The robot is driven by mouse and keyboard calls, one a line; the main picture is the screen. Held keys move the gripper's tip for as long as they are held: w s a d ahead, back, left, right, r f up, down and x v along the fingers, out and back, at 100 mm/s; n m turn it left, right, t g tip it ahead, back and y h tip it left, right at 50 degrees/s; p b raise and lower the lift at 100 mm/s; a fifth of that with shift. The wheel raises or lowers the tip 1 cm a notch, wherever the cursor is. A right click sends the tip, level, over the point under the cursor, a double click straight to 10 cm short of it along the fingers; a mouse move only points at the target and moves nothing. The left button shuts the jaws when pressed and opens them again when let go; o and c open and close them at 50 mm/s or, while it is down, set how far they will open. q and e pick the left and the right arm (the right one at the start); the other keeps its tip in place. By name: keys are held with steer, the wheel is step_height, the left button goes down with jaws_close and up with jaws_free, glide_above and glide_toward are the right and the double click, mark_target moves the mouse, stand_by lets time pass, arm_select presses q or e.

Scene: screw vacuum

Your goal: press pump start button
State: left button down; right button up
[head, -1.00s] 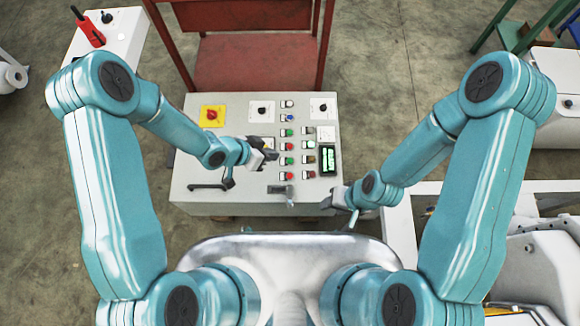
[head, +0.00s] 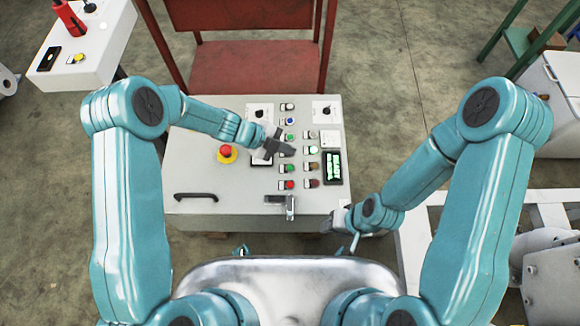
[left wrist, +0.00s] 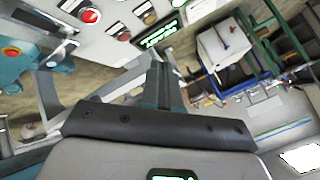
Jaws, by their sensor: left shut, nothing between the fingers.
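The control panel (head: 240,205) is a light grey box with two columns of push buttons and a lit green display (head: 333,166). A green button (head: 290,136), a lower green button (head: 289,169) and a red button (head: 289,184) show in the left column. I cannot read which is pump start. My left gripper (head: 288,150) is shut and empty over the left column, hiding part of it; I cannot tell if it touches. The left wrist view shows a red button (left wrist: 90,16) and the display (left wrist: 160,36). My right gripper (head: 340,219) is by the panel's lower right corner; its jaws are unclear.
A red emergency stop (head: 227,153) on a yellow base lies left of my left gripper. A black handle (head: 196,196) and a metal latch (head: 290,206) are at the panel's front. A red metal frame (head: 240,65) stands behind it, a white box (head: 90,50) at the upper left.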

arm_select(q)
steer(key=b, duration=0.7)
glide_above(287, 168)
step_height(287, 168, down, 8)
steer(key=shift+r, duration=0.25)
steer(key=shift+f, duration=0.65)
steer(key=shift+f, duration=0.1)
stand_by(0.7)
steer(key=shift+f+b, duration=0.3)
steer(key=shift+b, duration=0.05)
steer(key=shift+f+b, duration=0.3)
steer(key=shift+f, duration=0.1)
stand_by(0.5)
stand_by(0.3)
steer(key=shift+r+p, duration=0.8)
steer(key=shift+r, duration=0.05)
